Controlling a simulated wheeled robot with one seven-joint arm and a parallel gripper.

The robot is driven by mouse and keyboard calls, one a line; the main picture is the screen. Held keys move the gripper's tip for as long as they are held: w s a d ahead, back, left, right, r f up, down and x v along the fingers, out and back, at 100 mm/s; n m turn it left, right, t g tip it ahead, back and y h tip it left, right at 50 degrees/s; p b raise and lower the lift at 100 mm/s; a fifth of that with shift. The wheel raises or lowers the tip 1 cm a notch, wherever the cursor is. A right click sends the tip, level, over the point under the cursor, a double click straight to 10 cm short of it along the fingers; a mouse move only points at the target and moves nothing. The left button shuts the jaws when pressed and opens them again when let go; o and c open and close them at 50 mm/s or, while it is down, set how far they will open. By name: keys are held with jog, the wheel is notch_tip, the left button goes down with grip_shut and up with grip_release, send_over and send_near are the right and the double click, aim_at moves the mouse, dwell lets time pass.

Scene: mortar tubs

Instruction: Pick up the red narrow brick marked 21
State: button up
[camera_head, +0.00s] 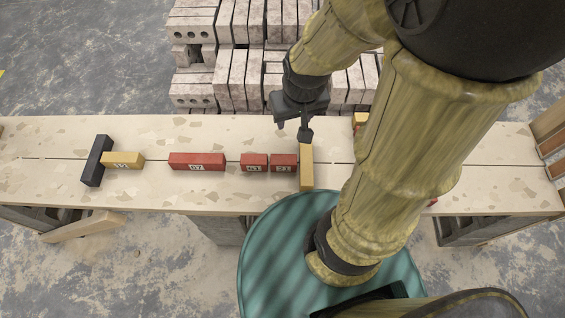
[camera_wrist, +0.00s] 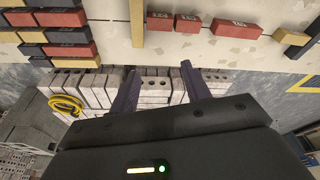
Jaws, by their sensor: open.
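Two narrow red bricks lie side by side on the pale bench: a left one (camera_head: 254,162) and a right one (camera_head: 284,162). Their white marks are small; the right one may read 21, but I cannot tell surely. In the wrist view the right one (camera_wrist: 160,21) and the left one (camera_wrist: 188,23) show at the top. My gripper (camera_head: 304,136) is above the bench's far side, behind the tan brick and right of the narrow red bricks. In the wrist view its fingers (camera_wrist: 160,85) are apart and empty, with grey blocks below.
A tan brick (camera_head: 306,167) lies close to the right narrow red brick. A longer red brick (camera_head: 197,162) lies left, then a yellow brick (camera_head: 122,160) against a black one (camera_head: 96,160). Stacked red, black and yellow bricks (camera_wrist: 45,35) and a pale block pile (camera_head: 237,60) stand nearby.

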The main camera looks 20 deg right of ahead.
jog(key=o, duration=0.3)
jog(key=shift+w+f, duration=0.1)
jog(key=n+g+h+p, duration=0.1)
jog(key=n+g+h, duration=0.15)
jog(key=n, duration=0.45)
send_over(284, 159)
jog(key=s+a, duration=0.2)
jog(key=a, duration=0.1)
jog(key=a+x, duration=0.2)
jog(key=x, duration=0.5)
jog(key=w+a+f+n+g+h+p, duration=0.1)
jog(key=w+a+f+n+h, duration=0.1)
jog(key=f+n, duration=0.5)
notch_tip(284, 159, down, 4)
jog(key=shift+w+a, duration=0.45)
jog(key=shift+w, duration=0.5)
jog(key=shift+g, duration=0.25)
jog(key=p+x, duration=0.1)
jog(key=x, duration=1.1)
jog(key=shift+f, duration=0.1)
